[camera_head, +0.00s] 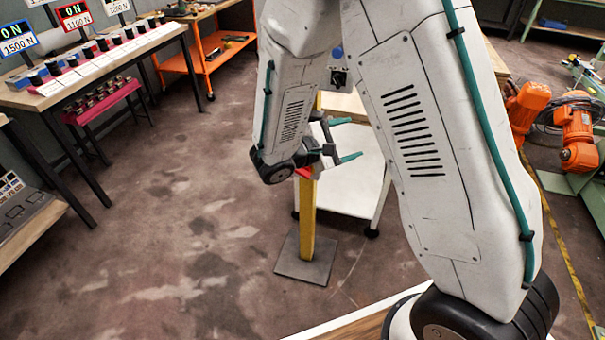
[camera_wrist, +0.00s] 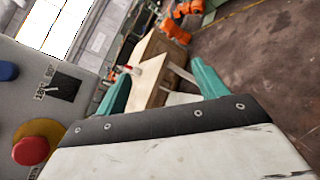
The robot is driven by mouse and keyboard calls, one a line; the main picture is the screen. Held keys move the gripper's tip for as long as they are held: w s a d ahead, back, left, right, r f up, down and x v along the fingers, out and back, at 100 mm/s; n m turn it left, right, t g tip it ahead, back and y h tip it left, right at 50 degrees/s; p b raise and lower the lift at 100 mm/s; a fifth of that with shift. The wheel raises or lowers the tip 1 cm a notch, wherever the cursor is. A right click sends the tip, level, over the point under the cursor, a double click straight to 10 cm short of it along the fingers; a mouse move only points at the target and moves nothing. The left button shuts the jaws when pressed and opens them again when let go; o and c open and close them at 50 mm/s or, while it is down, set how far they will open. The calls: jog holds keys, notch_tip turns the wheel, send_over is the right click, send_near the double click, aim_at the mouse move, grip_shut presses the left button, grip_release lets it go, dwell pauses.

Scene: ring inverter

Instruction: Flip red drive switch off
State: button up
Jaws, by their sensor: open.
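My gripper (camera_head: 345,139) is open and empty, its two teal fingers apart; in the wrist view the gripper (camera_wrist: 160,72) also shows nothing between its fingertips. A grey control panel (camera_wrist: 40,105) stands close at the left of the wrist view. It carries a black switch (camera_wrist: 66,86) with a pale lever and unclear lettering, a red mushroom button (camera_wrist: 31,150) on yellow, and a blue button (camera_wrist: 8,71). Part of a box with a blue button (camera_head: 336,52) shows behind my arm. A red-framed sign (camera_head: 74,15) reads ON, 1100 N. I cannot tell which switch is the red drive's.
A yellow post (camera_head: 307,225) on a grey plate stands below my gripper. A white table (camera_head: 345,190) is behind it. Orange machines (camera_head: 578,140) stand right.

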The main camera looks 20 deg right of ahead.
jog(key=w+a+f+n+t, duration=0.4)
jog(key=a+f+n+t, duration=0.1)
jog(key=f, duration=0.3)
jog(key=n+t+y, duration=0.6)
send_near(302, 175)
jog(key=x, duration=1)
jog(key=shift+w+d+r, duration=0.1)
jog(key=shift+w+d, duration=0.05)
jog(key=shift+w, duration=0.1)
jog(key=c, duration=1)
